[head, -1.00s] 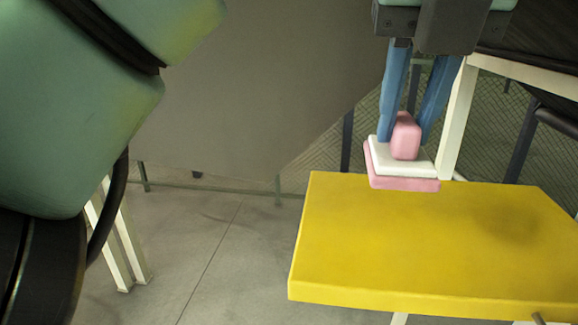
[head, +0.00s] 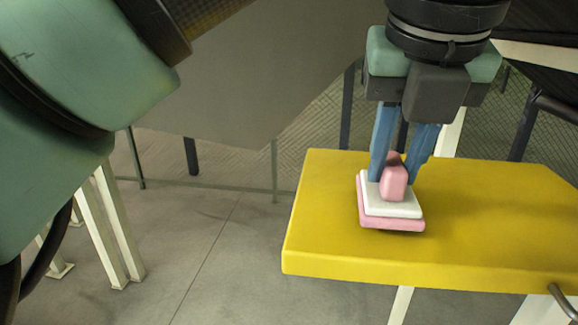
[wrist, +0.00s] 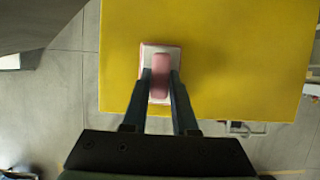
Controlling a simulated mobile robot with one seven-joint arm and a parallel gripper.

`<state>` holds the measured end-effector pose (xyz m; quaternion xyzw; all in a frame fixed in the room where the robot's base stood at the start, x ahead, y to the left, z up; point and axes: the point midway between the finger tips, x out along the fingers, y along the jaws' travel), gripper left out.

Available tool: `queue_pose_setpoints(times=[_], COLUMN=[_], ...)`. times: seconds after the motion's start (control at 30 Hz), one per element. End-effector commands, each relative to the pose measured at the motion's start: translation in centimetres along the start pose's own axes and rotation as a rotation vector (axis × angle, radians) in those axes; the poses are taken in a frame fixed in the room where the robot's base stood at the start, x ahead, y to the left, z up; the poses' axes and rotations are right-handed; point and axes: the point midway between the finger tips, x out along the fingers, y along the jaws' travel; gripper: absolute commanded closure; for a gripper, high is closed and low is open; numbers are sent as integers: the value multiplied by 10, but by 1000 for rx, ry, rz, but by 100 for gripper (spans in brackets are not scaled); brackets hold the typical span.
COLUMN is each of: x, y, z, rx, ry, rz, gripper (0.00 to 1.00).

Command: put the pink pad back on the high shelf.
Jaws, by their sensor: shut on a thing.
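The pink pad (head: 392,223) has a pink base, a white layer above it and a pink knob on top. My gripper (head: 396,180) points down with its blue fingers shut on the knob. The pad is level and shows in front of the yellow shelf top (head: 330,225). I cannot tell whether it touches the yellow surface or hangs just above it. In the wrist view the pad (wrist: 160,68) sits between my fingertips, over the yellow surface (wrist: 225,60). Part of the knob is hidden by the fingers.
The yellow surface is bare around the pad. A grey panel (head: 260,80) stands at the back left. White posts (head: 108,225) stand at the left, on the concrete floor (head: 215,235). A metal handle (head: 562,298) is below the yellow surface's front right.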

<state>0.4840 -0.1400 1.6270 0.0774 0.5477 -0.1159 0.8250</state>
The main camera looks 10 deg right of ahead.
Motion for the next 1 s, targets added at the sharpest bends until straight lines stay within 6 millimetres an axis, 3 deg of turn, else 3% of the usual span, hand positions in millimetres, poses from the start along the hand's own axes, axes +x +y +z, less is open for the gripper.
queue_pose_setpoints(times=[0.07,0.47,0.5,0.63,1.0], x=[10,11,10,10,7], y=[0,0,0,0,0], z=[-4,-4,-4,-4,-3], rx=[0,1,0,0,0], ry=[-1,0,0,0,-1], rz=[1,-1,-1,0,1], gripper=[100,100,68,45,44])
